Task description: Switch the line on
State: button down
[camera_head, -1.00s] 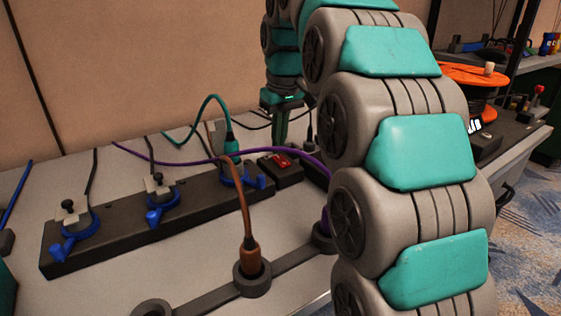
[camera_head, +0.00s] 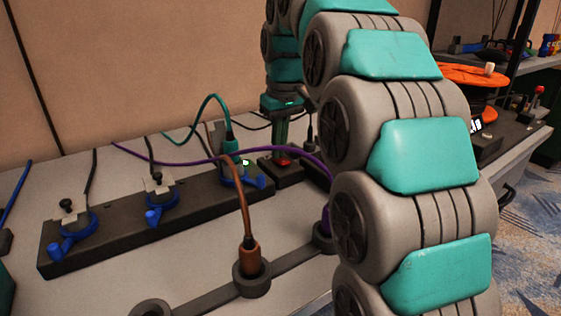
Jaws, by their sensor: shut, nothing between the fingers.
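A dark switch box (camera_head: 288,176) with a red rocker stands on the bench, right of the long black strip (camera_head: 110,228). My gripper (camera_head: 283,153) is shut and empty, pointing down with its tips at the red rocker (camera_head: 284,162). The tips hide part of the rocker, and I cannot tell whether they press on it. A small green light (camera_head: 246,162) glows at the strip's right end, by the socket with the teal plug (camera_head: 231,146) and a blue lever (camera_head: 258,181).
A purple cable (camera_head: 190,161) arches behind the strip to the right. A brown plug (camera_head: 249,256) stands in a ring holder in front. Two more blue clamps (camera_head: 80,222) sit on the strip. An orange spool (camera_head: 472,76) is at right. My arm hides the bench's middle right.

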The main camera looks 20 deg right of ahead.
notch_tip(320, 180, up, 7)
jog(key=p, duration=0.4)
dwell(0.5)
